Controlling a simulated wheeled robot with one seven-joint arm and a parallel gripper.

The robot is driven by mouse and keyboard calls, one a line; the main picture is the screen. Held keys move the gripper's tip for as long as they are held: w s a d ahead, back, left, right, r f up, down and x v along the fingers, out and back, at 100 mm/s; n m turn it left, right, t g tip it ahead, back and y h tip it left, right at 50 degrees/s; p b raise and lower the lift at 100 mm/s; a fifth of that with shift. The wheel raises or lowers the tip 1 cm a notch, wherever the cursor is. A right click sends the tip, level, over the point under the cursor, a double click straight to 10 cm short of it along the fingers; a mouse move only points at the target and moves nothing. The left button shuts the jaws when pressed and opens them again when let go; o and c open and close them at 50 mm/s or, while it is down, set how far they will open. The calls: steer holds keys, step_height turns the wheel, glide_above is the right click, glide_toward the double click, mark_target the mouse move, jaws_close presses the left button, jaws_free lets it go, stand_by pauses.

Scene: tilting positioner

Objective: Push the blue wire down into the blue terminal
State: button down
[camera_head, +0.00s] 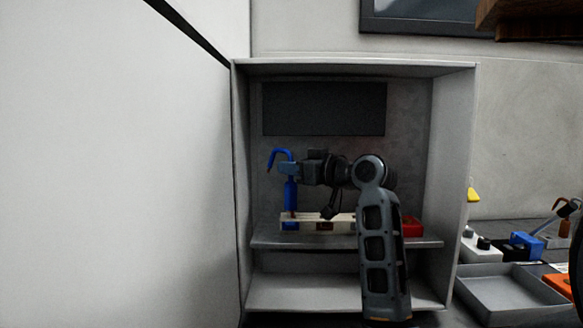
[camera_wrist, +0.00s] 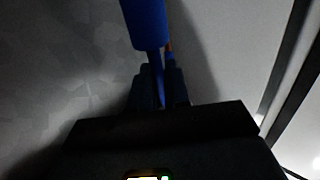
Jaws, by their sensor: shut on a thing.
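The blue wire (camera_head: 290,194) stands upright inside the open cabinet, with a hooked top. My gripper (camera_head: 287,170) comes in from the right and is shut on the wire below the hook. The wire's lower end reaches the left end of a cream terminal block (camera_head: 320,224). A small blue patch there may be the blue terminal (camera_head: 290,226). I cannot tell how deep the tip sits. In the wrist view the thick blue wire (camera_wrist: 145,22) runs up from between my fingers (camera_wrist: 158,90); the terminal is not visible.
The block stands on a shelf (camera_head: 335,243) in a grey cabinet (camera_head: 455,160). A red block (camera_head: 411,226) is right of my arm. A large white panel (camera_head: 120,150) closes off the left. Outside right are a grey tray (camera_head: 500,295) and a blue part (camera_head: 526,244).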

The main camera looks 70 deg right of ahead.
steer(key=shift+f+b, duration=0.55)
steer(key=shift+f, duration=0.25)
steer(key=c, duration=1)
jaws_free()
steer(key=shift+s, duration=0.15)
steer(key=b+v, duration=0.1)
steer(key=v, duration=0.6)
steer(key=shift+s+a, duration=0.15)
steer(key=shift+s, duration=0.1)
steer(key=shift+s, duration=0.1)
